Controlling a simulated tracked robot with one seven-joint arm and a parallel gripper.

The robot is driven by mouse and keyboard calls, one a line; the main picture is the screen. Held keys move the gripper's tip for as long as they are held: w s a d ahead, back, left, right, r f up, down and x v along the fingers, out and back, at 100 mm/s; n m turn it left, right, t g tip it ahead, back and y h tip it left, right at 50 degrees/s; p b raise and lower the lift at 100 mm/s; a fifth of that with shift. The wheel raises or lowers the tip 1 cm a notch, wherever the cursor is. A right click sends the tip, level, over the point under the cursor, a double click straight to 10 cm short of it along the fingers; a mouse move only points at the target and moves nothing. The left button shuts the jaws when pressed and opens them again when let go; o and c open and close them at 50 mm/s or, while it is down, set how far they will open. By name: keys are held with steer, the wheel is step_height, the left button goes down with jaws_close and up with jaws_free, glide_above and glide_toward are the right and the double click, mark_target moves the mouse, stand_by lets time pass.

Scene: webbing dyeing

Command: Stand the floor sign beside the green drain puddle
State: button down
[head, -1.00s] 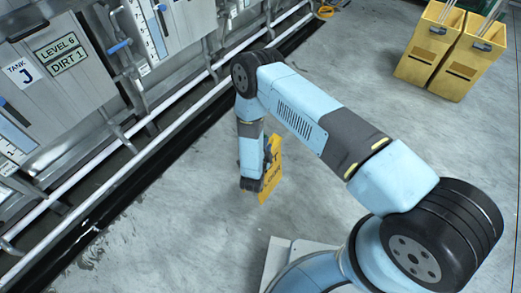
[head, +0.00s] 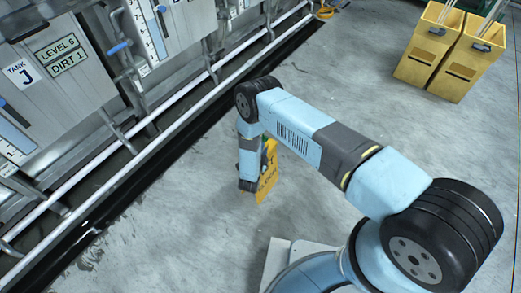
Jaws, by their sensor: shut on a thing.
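The yellow floor sign (head: 267,184) with dark lettering is near the middle of the head view, partly behind my forearm. It looks roughly upright and close to the grey floor; I cannot tell whether its foot touches. My gripper (head: 262,164) is at the sign, mostly hidden by my own arm, and is shut on it. A small green patch shows by the sign's upper part; I cannot tell what it belongs to. No green drain puddle can be clearly made out on the floor.
Steel dye tanks (head: 60,90) with pipes and a dark floor channel (head: 130,180) run along the left. Two yellow bins (head: 455,60) stand at the upper right. The concrete floor (head: 350,95) between them is clear. Dark wet marks lie at the lower left.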

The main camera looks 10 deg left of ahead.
steer(key=c, duration=1)
jaws_free()
steer(key=s, duration=0.4)
steer(key=s+r, duration=0.1)
steer(key=s, duration=0.3)
steer(key=s+r, duration=0.1)
steer(key=s, duration=0.2)
steer(key=shift+s+a+r, duration=0.1)
steer(key=shift+s+a, duration=0.2)
steer(key=shift+s, duration=0.1)
